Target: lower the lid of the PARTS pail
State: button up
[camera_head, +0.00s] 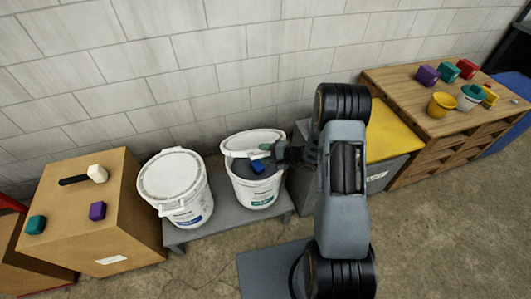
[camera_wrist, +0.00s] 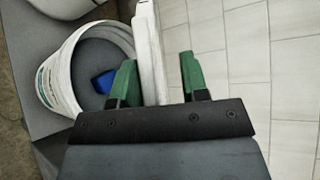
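The right white pail (camera_head: 258,187) stands open on a low grey bench, with a blue block (camera_head: 258,167) inside. Its green-marked label is too small to read. Its white lid (camera_head: 245,138) is raised at the back, tilted up near the wall. My gripper (camera_head: 266,150) is at the pail's mouth, in front of the lid. In the wrist view the lid (camera_wrist: 150,50) stands edge-on between the two green fingertips (camera_wrist: 158,80), close to the left one, with a gap to the right one. The pail (camera_wrist: 68,75) and blue block (camera_wrist: 105,82) show left of the fingers.
A second white pail (camera_head: 175,185) with its lid on stands left on the bench (camera_head: 225,222). A box (camera_head: 85,215) with a mallet and blocks is at far left. A yellow-topped grey bin (camera_head: 390,130) and a cabinet (camera_head: 400,85) with small objects are right. The wall is close behind.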

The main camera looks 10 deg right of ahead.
jog(key=v, duration=1.3)
jog(key=shift+s+d+r, duration=0.2)
jog(key=shift+s+d, duration=0.05)
jog(key=shift+d, duration=0.05)
